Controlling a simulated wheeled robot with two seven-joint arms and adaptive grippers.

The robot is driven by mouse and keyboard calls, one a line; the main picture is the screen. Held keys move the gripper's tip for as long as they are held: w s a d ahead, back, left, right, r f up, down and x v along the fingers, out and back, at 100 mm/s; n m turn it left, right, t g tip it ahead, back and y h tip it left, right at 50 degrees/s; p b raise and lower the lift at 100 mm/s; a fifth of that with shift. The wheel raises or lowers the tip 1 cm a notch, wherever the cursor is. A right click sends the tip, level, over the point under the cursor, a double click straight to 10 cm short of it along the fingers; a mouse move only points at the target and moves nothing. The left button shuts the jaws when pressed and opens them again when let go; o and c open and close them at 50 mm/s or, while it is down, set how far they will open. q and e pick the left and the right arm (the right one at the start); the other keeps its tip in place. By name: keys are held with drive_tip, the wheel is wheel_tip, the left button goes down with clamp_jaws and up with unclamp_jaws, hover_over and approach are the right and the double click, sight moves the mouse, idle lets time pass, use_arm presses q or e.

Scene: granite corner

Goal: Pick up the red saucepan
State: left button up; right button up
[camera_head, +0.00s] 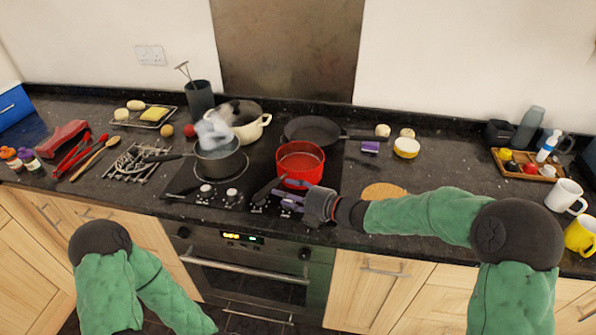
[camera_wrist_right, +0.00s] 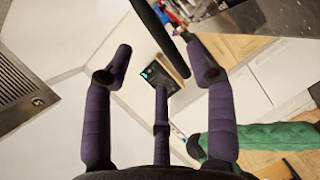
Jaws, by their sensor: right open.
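The red saucepan (camera_head: 300,162) stands upright on the front right of the black hob. Its dark handle (camera_head: 267,190) points toward the front left. My right gripper (camera_head: 287,201) is open, just in front of the pan, with its purple fingers close to the handle. In the right wrist view, my right gripper (camera_wrist_right: 162,75) shows its fingers spread, with a dark bar crossing near their tips. I cannot tell whether the fingers touch the handle. My left arm is at the lower left of the head view; its gripper is out of view.
A grey saucepan (camera_head: 218,158) stands left of the red one. A cream pot (camera_head: 252,128) and a dark frying pan (camera_head: 312,131) stand behind. Control knobs (camera_head: 231,193) line the hob front. A round cork mat (camera_head: 385,190) lies to the right, with fairly clear worktop beyond.

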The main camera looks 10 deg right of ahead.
sight(271, 187)
drive_tip(key=shift+x, duration=0.95)
drive_tip(key=b+x, duration=0.2)
drive_tip(key=x, duration=0.2)
drive_tip(key=shift+w+f, duration=0.2)
drive_tip(key=shift+w, duration=0.15)
drive_tip(key=shift+w+a, duration=0.2)
drive_tip(key=shift+a, duration=0.1)
clamp_jaws()
drive_tip(key=shift+w+r, duration=0.1)
drive_tip(key=shift+r, duration=0.2)
